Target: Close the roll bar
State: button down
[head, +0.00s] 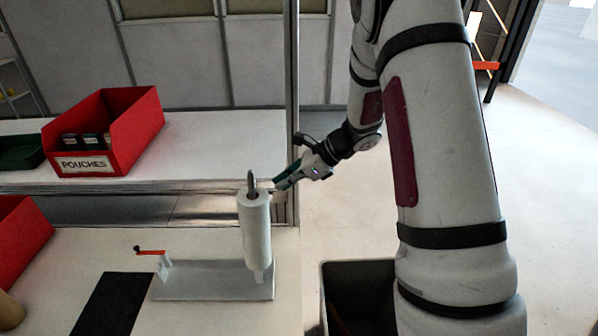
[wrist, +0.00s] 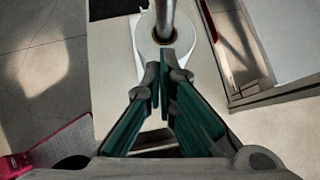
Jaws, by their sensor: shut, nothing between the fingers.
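A white roll (head: 256,228) stands upright on a grey roll bar (head: 252,181), whose bare end sticks out of the top. The bar rises from the right end of a grey metal base plate (head: 210,284). A white post with an orange lever (head: 151,252) stands near the plate's left end. My gripper (head: 280,182), with teal fingers, is shut and empty just right of the bar's top. In the wrist view, the fingertips (wrist: 164,72) point toward the bar (wrist: 165,22) and the roll's end (wrist: 146,48); I cannot tell whether they touch.
A red bin (head: 130,130) labelled pouches sits on the back bench, with a dark green tray (head: 20,152) beside it. A black mat (head: 108,304) lies left of the plate. Another red bin (head: 20,238) is at the left edge. A dark container (head: 358,285) stands right of the table.

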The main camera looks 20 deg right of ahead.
aim_at(254, 189)
jog(key=shift+w+a+p, duration=0.25)
jog(key=shift+w+a, duration=0.35)
jog(key=shift+a, duration=0.3)
jog(key=shift+w+a+p, duration=0.2)
jog(key=shift+w+a, duration=0.35)
jog(key=shift+a, duration=0.3)
